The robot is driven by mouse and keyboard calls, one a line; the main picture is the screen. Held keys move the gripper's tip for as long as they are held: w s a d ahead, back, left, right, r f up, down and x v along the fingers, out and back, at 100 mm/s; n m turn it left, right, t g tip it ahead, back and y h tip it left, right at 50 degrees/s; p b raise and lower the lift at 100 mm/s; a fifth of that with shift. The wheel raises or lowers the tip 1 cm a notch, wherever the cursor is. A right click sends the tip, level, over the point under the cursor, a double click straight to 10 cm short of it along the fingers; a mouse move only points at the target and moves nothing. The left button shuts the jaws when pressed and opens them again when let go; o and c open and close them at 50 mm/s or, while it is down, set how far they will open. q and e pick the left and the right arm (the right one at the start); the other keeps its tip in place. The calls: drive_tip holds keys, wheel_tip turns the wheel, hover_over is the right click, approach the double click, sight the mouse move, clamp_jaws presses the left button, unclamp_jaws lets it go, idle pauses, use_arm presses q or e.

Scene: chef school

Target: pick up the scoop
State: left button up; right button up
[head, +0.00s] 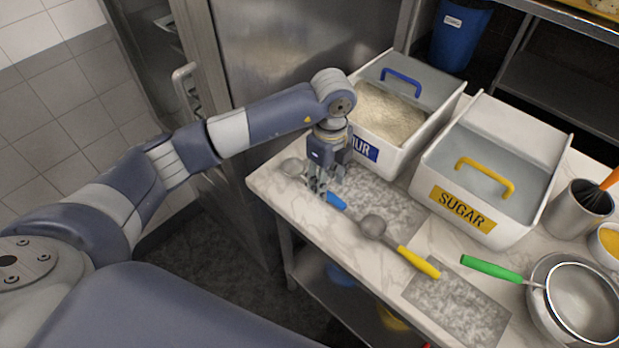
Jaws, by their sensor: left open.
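A scoop with a blue handle (337,201) lies on the marble counter, and its metal bowl (293,167) shows to the left. My left gripper (318,190) points down over the middle of this scoop, its fingers open around or just above the shaft. I cannot tell whether they touch it, and they hide part of the scoop. A second scoop, with a yellow handle (418,262) and a round metal bowl (373,226), lies to the right on the counter. My right gripper is not in view.
A white flour bin (393,164) with a blue-handled lid stands just behind my left gripper. A white sugar bin (440,211) stands to its right. A green-handled sieve (492,269) rests on a metal bowl at the right. The counter's front edge (268,213) is close.

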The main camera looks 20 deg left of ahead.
sight(328, 192)
use_arm(q)
drive_tip(key=f, duration=0.1)
drive_tip(key=f+p, duration=0.1)
drive_tip(key=f, duration=0.1)
drive_tip(key=shift+w+d+f+p, duration=0.2)
drive_tip(key=shift+d+f+p, duration=0.05)
drive_tip(key=shift+f+p, duration=0.05)
drive_tip(key=shift+f, duration=0.45)
drive_tip(key=shift+c, duration=0.2)
clamp_jaws()
drive_tip(key=shift+r, duration=0.1)
